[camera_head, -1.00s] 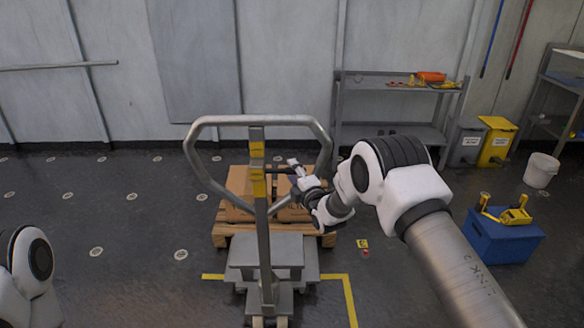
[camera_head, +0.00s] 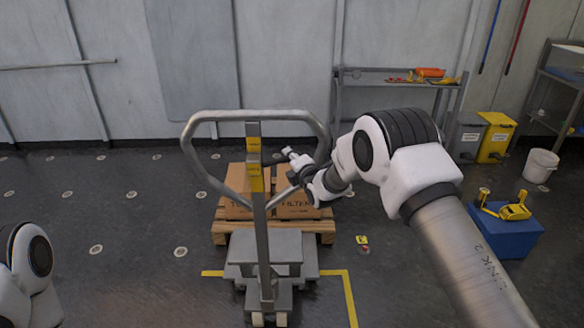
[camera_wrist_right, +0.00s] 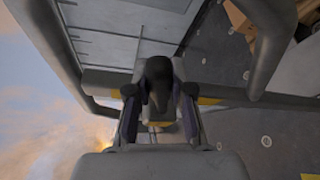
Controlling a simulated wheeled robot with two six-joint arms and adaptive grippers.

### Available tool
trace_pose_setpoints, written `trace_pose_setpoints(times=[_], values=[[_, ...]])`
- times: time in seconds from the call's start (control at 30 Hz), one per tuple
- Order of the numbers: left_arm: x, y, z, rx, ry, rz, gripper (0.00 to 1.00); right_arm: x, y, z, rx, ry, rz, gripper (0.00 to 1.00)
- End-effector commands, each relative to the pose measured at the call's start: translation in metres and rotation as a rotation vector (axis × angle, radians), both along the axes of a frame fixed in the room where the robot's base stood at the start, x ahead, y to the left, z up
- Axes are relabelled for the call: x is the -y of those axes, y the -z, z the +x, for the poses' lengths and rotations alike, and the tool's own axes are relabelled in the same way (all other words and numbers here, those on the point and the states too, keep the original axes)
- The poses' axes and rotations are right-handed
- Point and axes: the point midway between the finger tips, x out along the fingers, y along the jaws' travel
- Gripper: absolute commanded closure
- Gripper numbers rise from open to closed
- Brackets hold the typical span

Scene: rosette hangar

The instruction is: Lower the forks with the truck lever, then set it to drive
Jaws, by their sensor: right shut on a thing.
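The pallet truck (camera_head: 265,250) stands in front of me, with its grey handle loop (camera_head: 215,117) raised on an upright tiller with yellow labels. The dark truck lever (camera_wrist_right: 158,75) sits between the fingers of my right gripper (camera_wrist_right: 160,95) in the wrist view. In the head view my right gripper (camera_head: 292,158) is inside the loop, just right of the tiller, shut on the lever. The lever is too small there to read its setting. The forks are hidden behind the truck's body. My left gripper is out of view; only part of my left arm shows.
Cardboard boxes (camera_head: 297,207) stand on a wooden pallet (camera_head: 225,235) behind the truck. A blue box (camera_head: 505,238) with a yellow tool stands at the right. Bins (camera_head: 497,138) and a shelf (camera_head: 395,120) are near the wall. The floor at the left is clear.

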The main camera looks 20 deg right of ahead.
Motion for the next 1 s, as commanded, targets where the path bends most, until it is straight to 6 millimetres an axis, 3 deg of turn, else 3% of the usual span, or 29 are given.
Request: trace_pose_setpoints(times=[0.37, 0.4, 0.43, 0.47, 0.8, 1.0], values=[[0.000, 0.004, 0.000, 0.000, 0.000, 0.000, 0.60, -0.003, -0.007, 0.000, -0.023, -0.001, -0.079, 1.00], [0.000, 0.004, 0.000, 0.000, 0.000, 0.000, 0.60, -0.002, -0.007, 0.000, -0.023, -0.001, -0.078, 0.65], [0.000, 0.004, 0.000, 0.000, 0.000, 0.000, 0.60, -0.002, -0.006, 0.000, -0.023, -0.001, -0.078, 0.54], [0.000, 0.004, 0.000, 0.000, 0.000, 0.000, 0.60, -0.002, -0.006, 0.000, -0.023, -0.001, -0.078, 0.52], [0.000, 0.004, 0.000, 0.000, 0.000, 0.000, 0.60, -0.002, -0.007, -0.003, -0.024, -0.001, -0.077, 0.52], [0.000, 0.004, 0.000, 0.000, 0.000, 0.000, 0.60, 0.001, -0.012, -0.035, -0.025, 0.000, -0.077, 0.52]])
